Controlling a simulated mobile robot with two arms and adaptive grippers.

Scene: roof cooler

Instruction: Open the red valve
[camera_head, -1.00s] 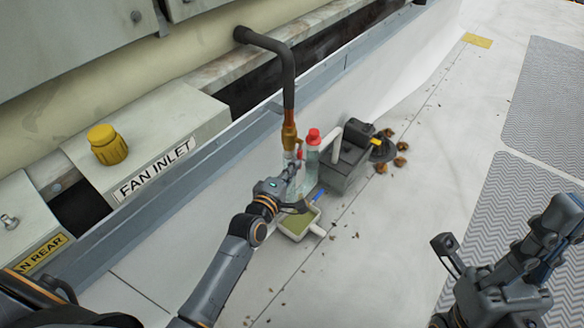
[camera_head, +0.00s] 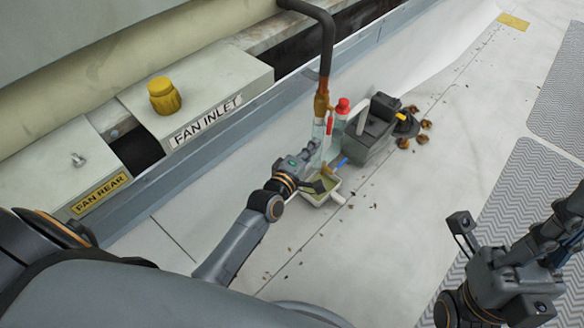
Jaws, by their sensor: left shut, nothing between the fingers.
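A brass valve fitting (camera_head: 321,103) sits at the lower end of a dark insulated pipe (camera_head: 328,45). A small red part (camera_head: 329,126), which looks like the valve's handle, shows just below the brass; its setting is too small to tell. My left gripper (camera_head: 322,178) is shut and empty, below the valve and over the edge of a small pale tray (camera_head: 338,197). Whether it touches the tray cannot be told. My right arm's end (camera_head: 510,285) is at the lower right, far from the valve; its fingertips cannot be made out.
A clear bottle with a red cap (camera_head: 343,106) stands right beside the valve. A dark grey box (camera_head: 372,130) is behind the tray. A yellow knob (camera_head: 164,96) tops the FAN INLET box. A metal ledge (camera_head: 225,140) runs along the left. Pale floor at right is mostly clear.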

